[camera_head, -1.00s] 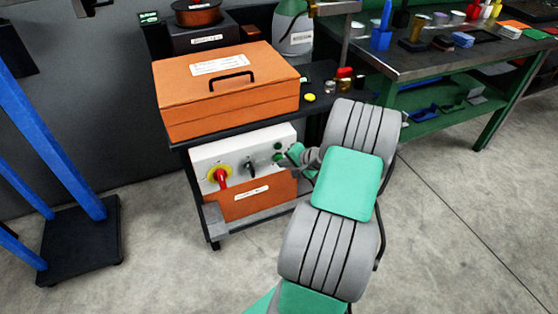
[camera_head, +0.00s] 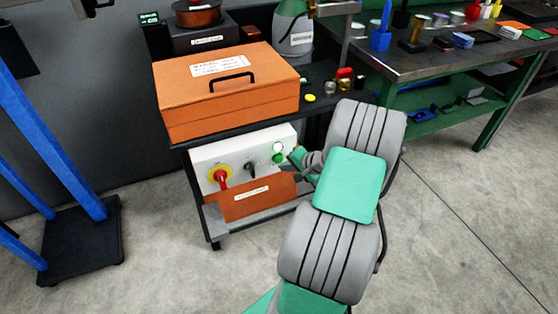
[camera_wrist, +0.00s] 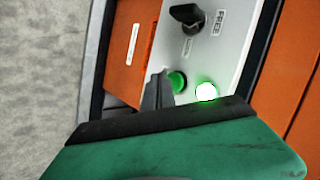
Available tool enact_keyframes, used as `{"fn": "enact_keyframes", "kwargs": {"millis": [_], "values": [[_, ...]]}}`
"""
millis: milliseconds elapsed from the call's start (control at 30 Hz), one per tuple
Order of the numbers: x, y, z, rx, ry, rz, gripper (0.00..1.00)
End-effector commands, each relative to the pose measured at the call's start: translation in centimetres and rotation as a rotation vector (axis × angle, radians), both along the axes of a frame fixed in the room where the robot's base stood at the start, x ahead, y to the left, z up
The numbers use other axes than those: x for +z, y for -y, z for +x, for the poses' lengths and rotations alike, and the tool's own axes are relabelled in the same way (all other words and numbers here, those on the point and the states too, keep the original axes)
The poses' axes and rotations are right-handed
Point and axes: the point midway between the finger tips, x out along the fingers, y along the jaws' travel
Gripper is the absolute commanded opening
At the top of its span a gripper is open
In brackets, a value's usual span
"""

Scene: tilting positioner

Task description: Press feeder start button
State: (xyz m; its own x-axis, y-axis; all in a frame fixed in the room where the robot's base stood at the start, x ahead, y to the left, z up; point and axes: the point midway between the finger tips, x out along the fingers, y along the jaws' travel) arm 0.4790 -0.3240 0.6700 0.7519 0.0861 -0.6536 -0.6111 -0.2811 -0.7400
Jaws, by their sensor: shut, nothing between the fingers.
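The feeder's grey control panel (camera_head: 236,152) is on the front of a cart and also shows in the wrist view (camera_wrist: 237,55). A green button (camera_head: 278,158) sits on its right side; it also shows in the wrist view (camera_wrist: 178,81). Beside it a round lamp (camera_head: 278,146) glows bright, white-green in the wrist view (camera_wrist: 206,92). My gripper (camera_head: 297,155) is just right of the button in the head view. In the wrist view its dark, closed fingers (camera_wrist: 159,82) partly overlap the button's edge. I cannot tell whether they touch it.
The panel also has a red-and-yellow rotary switch (camera_head: 219,177) and a black knob (camera_head: 251,168). An orange box (camera_head: 225,95) stands on the cart. A green workbench (camera_head: 450,60) is at right, and a blue frame (camera_head: 55,140) at left.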

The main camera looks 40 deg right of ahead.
Motion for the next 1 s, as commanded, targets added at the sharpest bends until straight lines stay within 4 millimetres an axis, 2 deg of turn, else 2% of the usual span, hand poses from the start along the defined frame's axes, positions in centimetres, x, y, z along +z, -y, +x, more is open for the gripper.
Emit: {"fn": "enact_keyframes", "kwargs": {"millis": [167, 600, 1000], "values": [[0.0, -0.1, -0.4, -0.001, -0.001, 0.001, 0.0], [0.1, -1.3, -4.5, -0.002, -0.001, 0.002, 0.0], [0.0, -1.4, -4.8, 0.001, 0.0, 0.001, 0.0]]}}
